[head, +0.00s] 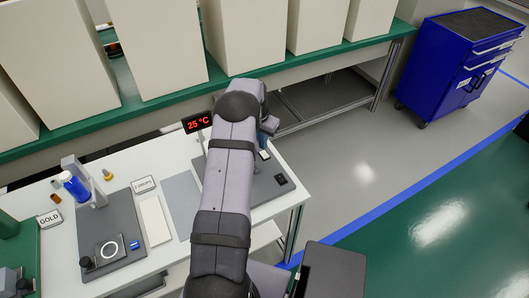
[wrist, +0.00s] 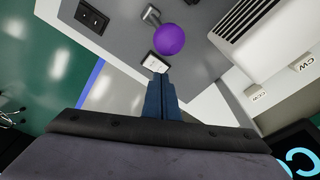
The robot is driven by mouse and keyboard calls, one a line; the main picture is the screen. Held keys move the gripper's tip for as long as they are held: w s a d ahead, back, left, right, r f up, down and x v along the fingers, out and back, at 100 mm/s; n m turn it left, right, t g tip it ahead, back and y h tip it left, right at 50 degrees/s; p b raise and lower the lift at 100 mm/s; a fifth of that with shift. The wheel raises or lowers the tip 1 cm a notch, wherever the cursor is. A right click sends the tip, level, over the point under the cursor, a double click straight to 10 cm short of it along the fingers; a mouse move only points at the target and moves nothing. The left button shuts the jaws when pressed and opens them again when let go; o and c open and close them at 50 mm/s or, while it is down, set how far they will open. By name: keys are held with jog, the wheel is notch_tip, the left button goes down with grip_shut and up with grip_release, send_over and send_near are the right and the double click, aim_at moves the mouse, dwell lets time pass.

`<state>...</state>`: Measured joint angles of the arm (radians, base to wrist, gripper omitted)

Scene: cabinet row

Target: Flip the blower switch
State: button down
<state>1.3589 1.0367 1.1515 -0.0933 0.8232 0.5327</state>
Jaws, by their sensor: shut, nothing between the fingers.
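My gripper (wrist: 158,76) has blue fingers, pressed together and empty, in the wrist view. Its tips are right beside a small white-faced plate (wrist: 154,62) on a grey panel; I cannot tell whether they touch it. The plate also shows in the head view (head: 264,155), just below the blue of my gripper (head: 268,126). A black box with a rocker-like switch (wrist: 92,17) sits on the same panel, and also shows in the head view (head: 281,179). No label marks either one as the blower switch. Much of the panel is hidden behind my arm in the head view.
A purple ball on a metal lever (wrist: 169,39) stands close to my fingertips. A white slotted housing (wrist: 270,35) is on the right of the wrist view. A red 25 °C display (head: 198,122) stands left of my arm.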

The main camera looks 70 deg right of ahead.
aim_at(263, 152)
notch_tip(263, 152, up, 5)
jog(key=p, duration=0.2)
jog(key=shift+f+p, duration=0.1)
jog(key=shift+p, duration=0.2)
dwell(0.4)
